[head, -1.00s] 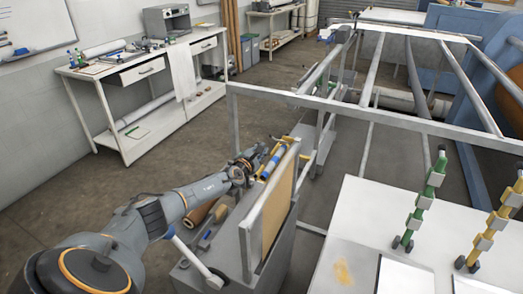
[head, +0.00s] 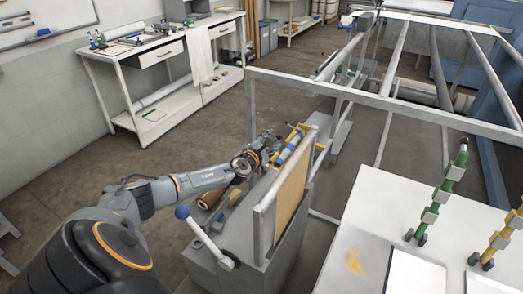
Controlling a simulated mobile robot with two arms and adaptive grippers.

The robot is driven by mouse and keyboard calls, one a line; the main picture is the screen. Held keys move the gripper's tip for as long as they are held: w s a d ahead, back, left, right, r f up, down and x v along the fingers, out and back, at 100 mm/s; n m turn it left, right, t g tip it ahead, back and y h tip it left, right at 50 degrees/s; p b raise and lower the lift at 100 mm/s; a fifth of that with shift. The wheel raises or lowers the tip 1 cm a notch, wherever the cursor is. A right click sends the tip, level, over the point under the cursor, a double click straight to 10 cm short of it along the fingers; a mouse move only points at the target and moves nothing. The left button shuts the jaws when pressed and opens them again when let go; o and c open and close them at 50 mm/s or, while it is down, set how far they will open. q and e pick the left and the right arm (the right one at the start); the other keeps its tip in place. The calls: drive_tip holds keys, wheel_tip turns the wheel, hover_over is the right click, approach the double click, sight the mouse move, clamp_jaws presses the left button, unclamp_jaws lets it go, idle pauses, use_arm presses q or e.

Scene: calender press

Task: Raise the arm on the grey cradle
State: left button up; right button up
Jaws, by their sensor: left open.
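The grey cradle (head: 290,240) stands in the lower middle of the head view, with an upright tan panel (head: 288,190) in a grey frame. A lever arm (head: 206,237) with a blue ball knob (head: 182,212) is at its near end, tilted up to the left. Small yellow arms (head: 320,147) and a blue-and-white roll (head: 289,148) are at its far end. My left gripper (head: 268,146) is open, left of that roll, and apart from the blue knob. Whether it touches anything at the far end I cannot tell. My right gripper is out of view.
A grey frame rail (head: 360,95) crosses above the floor behind the cradle. A white table (head: 385,215) with green and yellow stands (head: 437,195) is on the right. A workbench (head: 150,60) is at the back left. Floor between bench and cradle is clear.

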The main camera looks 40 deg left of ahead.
use_arm(q)
drive_tip(key=v, duration=0.7)
drive_tip(key=shift+s, duration=0.25)
idle(0.3)
